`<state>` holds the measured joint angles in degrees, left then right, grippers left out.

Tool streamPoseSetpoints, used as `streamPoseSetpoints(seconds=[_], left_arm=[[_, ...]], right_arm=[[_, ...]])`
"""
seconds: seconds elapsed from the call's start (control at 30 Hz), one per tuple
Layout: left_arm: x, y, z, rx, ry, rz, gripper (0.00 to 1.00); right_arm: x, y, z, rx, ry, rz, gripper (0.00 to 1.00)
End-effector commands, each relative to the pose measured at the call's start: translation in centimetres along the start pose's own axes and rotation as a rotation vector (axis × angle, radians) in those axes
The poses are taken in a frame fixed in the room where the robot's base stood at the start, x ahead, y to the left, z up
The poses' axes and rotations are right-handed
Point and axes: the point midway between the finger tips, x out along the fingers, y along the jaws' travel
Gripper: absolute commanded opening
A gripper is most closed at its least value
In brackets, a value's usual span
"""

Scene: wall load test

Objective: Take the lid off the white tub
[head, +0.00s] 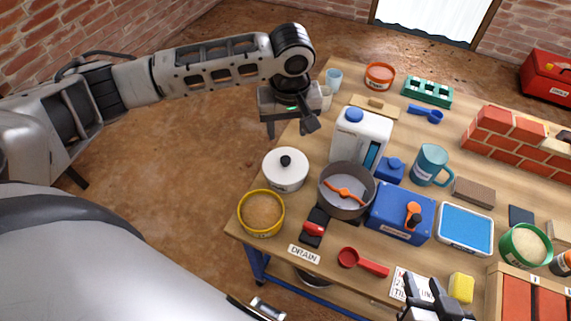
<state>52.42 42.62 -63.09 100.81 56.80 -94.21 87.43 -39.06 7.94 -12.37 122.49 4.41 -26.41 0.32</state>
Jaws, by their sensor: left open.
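The white tub (285,178) is round and stands near the left edge of the workbench. Its white lid (273,163) with a black knob appears to be on it. My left gripper (291,127) is open and empty, above and beyond the tub near the bench's left edge, apart from the lid. My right gripper (424,290) shows only partly at the bottom edge, over the front of the bench near a printed sheet, far from the tub. I cannot tell how its jaws stand.
A yellow-rimmed bowl of tan grains (262,212) stands just in front of the tub. A grey pot (346,190) with an orange-handled tool is close on its right. A white jug with a blue cap (360,137) stands behind. Open floor lies left of the bench.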

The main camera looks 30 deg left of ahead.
Motion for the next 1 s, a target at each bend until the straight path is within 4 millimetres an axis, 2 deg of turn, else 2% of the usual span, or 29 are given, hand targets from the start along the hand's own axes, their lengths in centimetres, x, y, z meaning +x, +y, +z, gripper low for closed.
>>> streamPoseSetpoints(seconds=[0.03,0.1,0.3,0.53,0.8,1.0], left_arm=[[1.5,-0.1,0.1,0.000,-0.001,-0.003,0.49],[3.0,0.0,0.1,0.000,-0.001,-0.001,0.49],[6.2,0.1,0.0,0.002,0.001,0.002,0.49],[7.7,0.1,-0.1,0.003,0.002,0.002,0.49],[11.6,-0.1,-0.4,0.004,0.001,0.002,0.49],[12.2,-0.1,-0.5,0.004,0.002,0.004,0.49]], right_arm=[[0.1,0.0,0.2,0.002,0.001,-0.001,0.36],[0.2,0.0,0.3,0.005,0.004,-0.002,0.36],[0.2,-0.1,-0.1,0.010,0.017,-0.006,0.36],[0.3,-0.1,0.1,0.014,0.017,-0.007,0.36],[0.5,-0.1,0.6,0.025,0.018,-0.011,0.36],[0.4,-0.2,0.4,0.029,0.023,-0.013,0.36]])
